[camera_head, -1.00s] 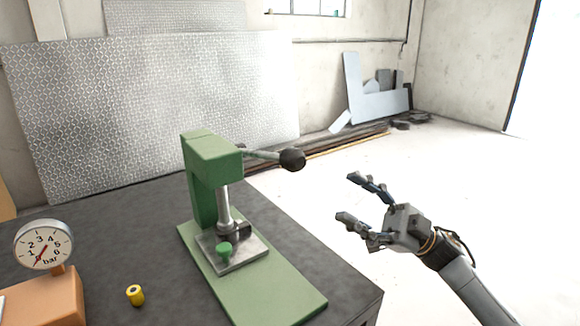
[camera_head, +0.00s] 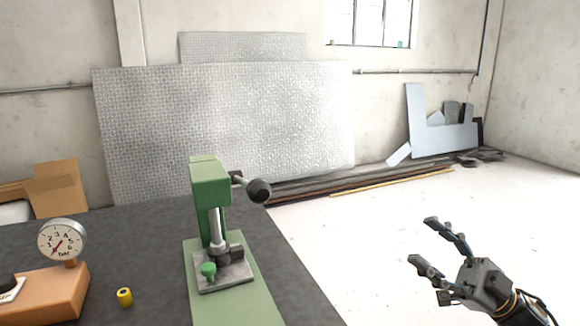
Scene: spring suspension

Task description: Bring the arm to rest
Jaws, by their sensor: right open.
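My right gripper (camera_head: 430,245) is open and empty at the lower right, over the white floor and clear of the table's right edge. Its fingers point up and to the left. A green press (camera_head: 209,190) stands on the dark table, left of the gripper and well apart from it. The press has a lever with a black ball knob (camera_head: 259,190), a metal base plate and a small green knob (camera_head: 208,270). My left gripper does not show.
A pressure gauge (camera_head: 62,241) on an orange block (camera_head: 50,292) stands on the dark table (camera_head: 130,235) at left. A small yellow cylinder (camera_head: 125,297) lies between it and the press. Metal sheets (camera_head: 230,120) lean on the wall. Floor around my gripper is clear.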

